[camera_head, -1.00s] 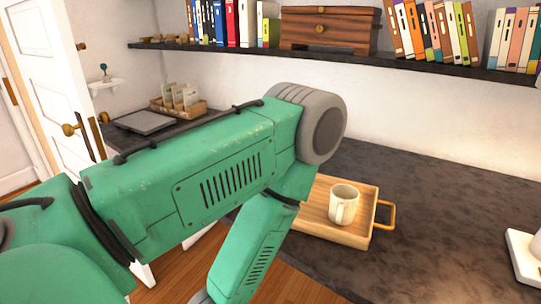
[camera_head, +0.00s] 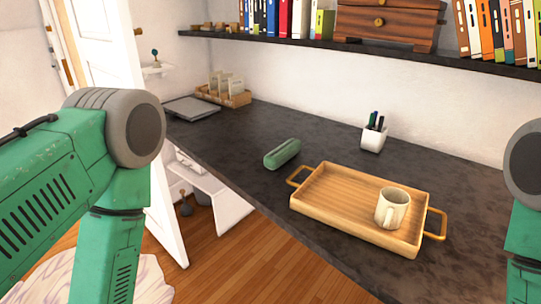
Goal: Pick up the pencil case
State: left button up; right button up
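A green pencil case (camera_head: 282,154) lies on the dark desk (camera_head: 230,137), just beyond the left end of the wooden tray. Nothing covers it and no gripper touches it. My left arm comes in from the left, with its elbow up and its forearm hanging down; its gripper is below the picture. Part of my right arm shows at the right edge, and its gripper is also outside the picture.
A wooden tray (camera_head: 335,205) with a mug (camera_head: 392,208) stands right of the case. A pen cup (camera_head: 373,136) is near the wall. A card holder (camera_head: 236,99) and grey tablet (camera_head: 192,108) lie at the far left. A shelf (camera_head: 290,42) hangs above.

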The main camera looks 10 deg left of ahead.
aim_at(275, 160)
jog(key=u, duration=0.25)
jog(key=z, duration=0.25)
jog(key=i+j+z, duration=0.1)
jog(key=j+z, duration=0.15)
jog(key=z, duration=0.15)
jog(key=j+z, duration=0.6)
jog(key=z, duration=0.2)
jog(key=j+z, duration=0.3)
jog(key=z, duration=0.15)
